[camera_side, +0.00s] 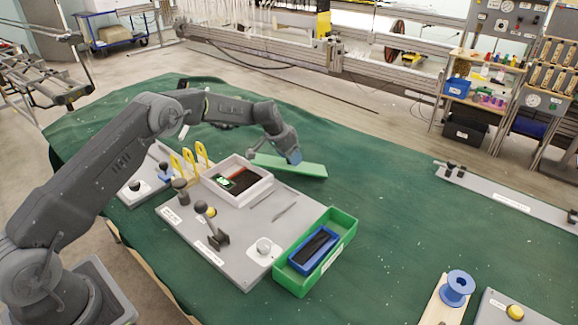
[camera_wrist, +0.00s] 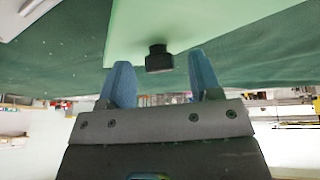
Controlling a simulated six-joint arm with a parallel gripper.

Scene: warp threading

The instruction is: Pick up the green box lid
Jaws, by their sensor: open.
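The green box lid (camera_side: 308,170) is a long flat plate on the green cloth, just behind the grey board in the side view. In the wrist view its pale green face (camera_wrist: 200,25) fills the upper middle, with a black knob (camera_wrist: 158,58) on it. My gripper (camera_side: 293,158) is at the lid, its fingertips close to the lid's surface. In the wrist view the blue fingers of my gripper (camera_wrist: 160,66) stand apart, one on each side of the knob, with gaps visible on both sides. The knob is hidden in the side view.
An open green box (camera_side: 345,222) with a blue tray inside stands at the front right of the grey board (camera_side: 200,240). A white tray (camera_side: 262,193), yellow hooks and dark knobs are on the left.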

